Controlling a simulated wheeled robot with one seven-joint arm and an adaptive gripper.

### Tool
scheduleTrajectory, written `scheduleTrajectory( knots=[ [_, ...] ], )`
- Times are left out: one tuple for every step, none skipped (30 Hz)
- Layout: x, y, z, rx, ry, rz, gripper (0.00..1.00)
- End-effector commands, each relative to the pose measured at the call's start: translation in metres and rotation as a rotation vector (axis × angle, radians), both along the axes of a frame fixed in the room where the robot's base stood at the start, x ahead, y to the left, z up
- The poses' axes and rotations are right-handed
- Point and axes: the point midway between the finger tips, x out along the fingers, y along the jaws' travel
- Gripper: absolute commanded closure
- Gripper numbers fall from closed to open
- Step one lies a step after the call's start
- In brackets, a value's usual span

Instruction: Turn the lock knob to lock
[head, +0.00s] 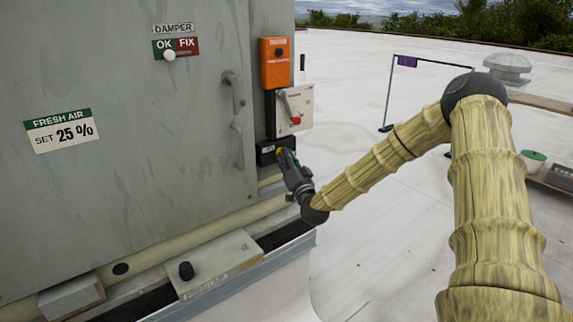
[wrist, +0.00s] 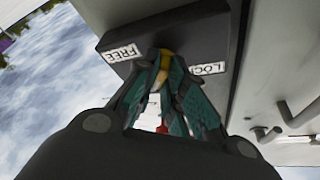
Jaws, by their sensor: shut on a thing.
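The lock box is a small dark box (head: 266,153) low on the right side of the grey cabinet in the head view. In the wrist view the same box (wrist: 185,35) carries a white FREE label (wrist: 122,53) on the left and a white LOCK label (wrist: 208,69) on the right. A yellow knob (wrist: 164,60) stands between the labels. My gripper (head: 284,156) is at the front of the box, its green fingers shut on the yellow knob in the wrist view (wrist: 163,75). The fingers hide much of the knob, so I cannot tell which label it points to.
A white switch box with a red-tipped lever (head: 294,109) and an orange box (head: 275,63) sit just above. Two grey door handles (head: 239,145) stick out at left. A ledge box with a black knob (head: 215,265) lies below. White roof is open at right.

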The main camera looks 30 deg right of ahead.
Motion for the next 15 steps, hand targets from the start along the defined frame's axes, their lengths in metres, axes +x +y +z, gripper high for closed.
scheduleTrajectory(
  knots=[
    [0.0004, 0.0002, -0.0040, -0.047, -0.003, 0.001, 1.00],
    [0.0001, -0.0003, -0.0044, -0.075, -0.004, 0.001, 1.00],
    [0.0001, -0.0007, -0.0049, -0.111, -0.007, 0.001, 1.00],
    [0.0002, -0.0007, -0.0051, -0.140, -0.008, 0.001, 1.00],
    [0.0002, -0.0007, -0.0051, -0.168, -0.011, 0.002, 1.00],
    [0.0001, -0.0012, -0.0048, -0.204, -0.013, 0.001, 1.00],
    [0.0001, -0.0017, -0.0050, -0.230, -0.016, 0.001, 1.00],
    [0.0002, -0.0015, -0.0046, -0.256, -0.019, 0.001, 1.00],
    [0.0002, -0.0020, -0.0050, -0.290, -0.021, 0.001, 1.00],
    [0.0002, -0.0025, -0.0053, -0.314, -0.022, 0.001, 1.00],
    [0.0003, -0.0026, -0.0051, -0.338, -0.024, 0.001, 1.00],
    [0.0003, -0.0027, -0.0053, -0.368, -0.025, 0.001, 1.00],
    [0.0002, -0.0029, -0.0052, -0.389, -0.028, 0.001, 1.00],
    [0.0002, -0.0030, -0.0049, -0.410, -0.029, 0.001, 1.00],
    [0.0001, -0.0034, -0.0048, -0.435, -0.031, 0.001, 1.00]
  ],
)
